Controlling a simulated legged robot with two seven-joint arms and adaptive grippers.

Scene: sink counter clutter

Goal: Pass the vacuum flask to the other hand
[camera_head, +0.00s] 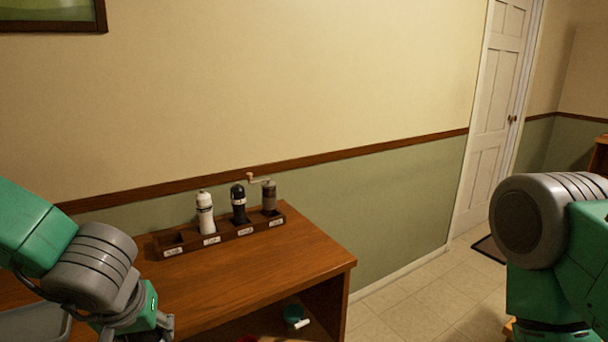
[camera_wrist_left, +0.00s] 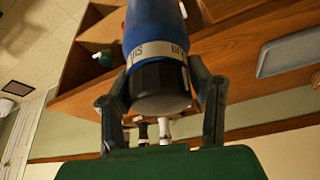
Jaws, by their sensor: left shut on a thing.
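The vacuum flask (camera_wrist_left: 158,50) is blue with a pale lettered band and a black end, and it fills the top middle of the left wrist view. My left gripper (camera_wrist_left: 162,82) is shut on it, one finger on each side near the black end. The flask's other end is cut off by the frame's top. In the head view my left gripper (camera_head: 158,326) is at the lower left, in front of the wooden counter, and the flask is not visible there. My right arm enters at the right edge, with its gripper out of view.
A wooden rack (camera_head: 225,236) on the counter (camera_head: 235,276) holds a white bottle (camera_head: 205,213), a black bottle (camera_head: 238,205) and a hand grinder (camera_head: 269,196). Its left slot looks empty. A teal item (camera_head: 293,312) sits on the lower shelf. Open floor lies right of the counter.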

